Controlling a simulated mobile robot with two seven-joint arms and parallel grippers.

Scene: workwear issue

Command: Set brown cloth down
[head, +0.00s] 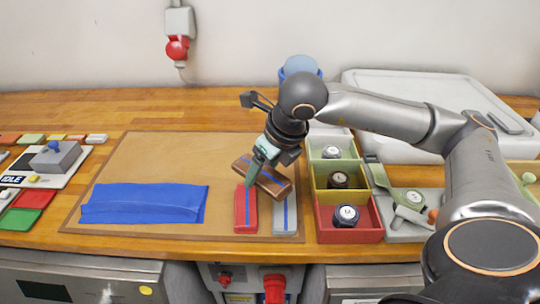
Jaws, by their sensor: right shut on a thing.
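The brown cloth (273,187) is a folded bundle with a blue stripe. My right gripper (254,173) comes down from above and is shut on it. The cloth lies at a slant over the far ends of a red folded cloth (240,215) and a grey folded cloth (283,222), both with blue stripes. I cannot tell whether it touches them or hangs just above. The gripper hides part of its upper side. My left gripper is not in view.
A blue cloth (145,204) lies flat on the left of the brown mat (150,160). Green, yellow and red bins (350,234) with round items stand right of the mat. A control panel (62,158) is at left. The mat's back left is clear.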

